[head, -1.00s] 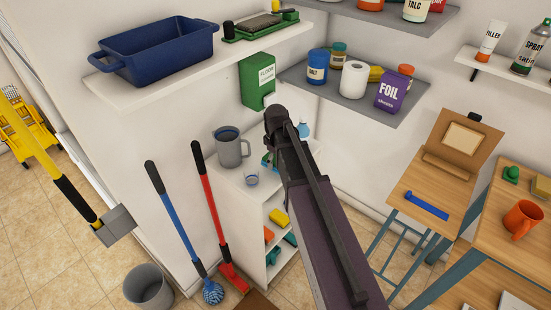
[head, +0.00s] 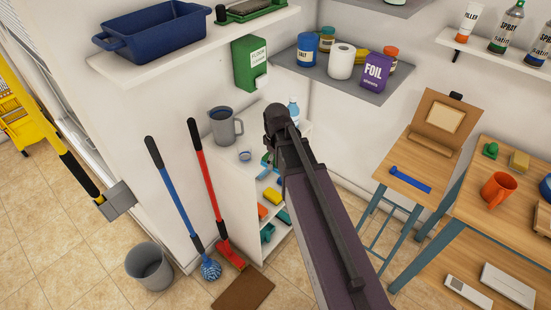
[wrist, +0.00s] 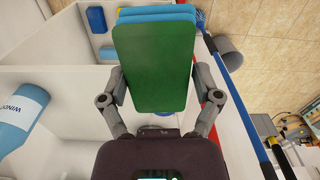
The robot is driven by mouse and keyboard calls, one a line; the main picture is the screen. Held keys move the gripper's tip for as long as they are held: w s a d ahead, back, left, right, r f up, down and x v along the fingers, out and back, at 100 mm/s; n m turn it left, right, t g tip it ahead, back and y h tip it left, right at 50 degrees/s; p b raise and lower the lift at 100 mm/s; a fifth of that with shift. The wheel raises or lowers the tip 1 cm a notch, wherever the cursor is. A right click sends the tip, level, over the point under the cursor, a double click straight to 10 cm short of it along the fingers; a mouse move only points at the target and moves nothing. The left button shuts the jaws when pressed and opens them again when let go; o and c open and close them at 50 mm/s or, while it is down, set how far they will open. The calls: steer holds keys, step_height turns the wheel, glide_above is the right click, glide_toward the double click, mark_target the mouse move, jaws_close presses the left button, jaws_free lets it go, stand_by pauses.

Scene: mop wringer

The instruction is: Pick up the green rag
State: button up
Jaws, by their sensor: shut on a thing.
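The green rag (wrist: 152,65) shows in the wrist view as a flat, rounded green slab between the two fingers of my gripper (wrist: 157,78). My gripper is shut on it, with one finger at each side edge. Light blue layers (wrist: 158,14) show just past the rag's far edge; I cannot tell whether they touch it. In the head view my arm covers most of the gripper, and only a bit of green shows beside it above the white cabinet (head: 256,178).
The bottle is left of the gripper in the wrist view. Blue and red mop handles (head: 204,175) lean close by. A grey bucket (head: 149,268) stands on the floor.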

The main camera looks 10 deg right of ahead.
stand_by(0.5)
steer(key=o, duration=0.6)
steer(key=c, duration=0.7)
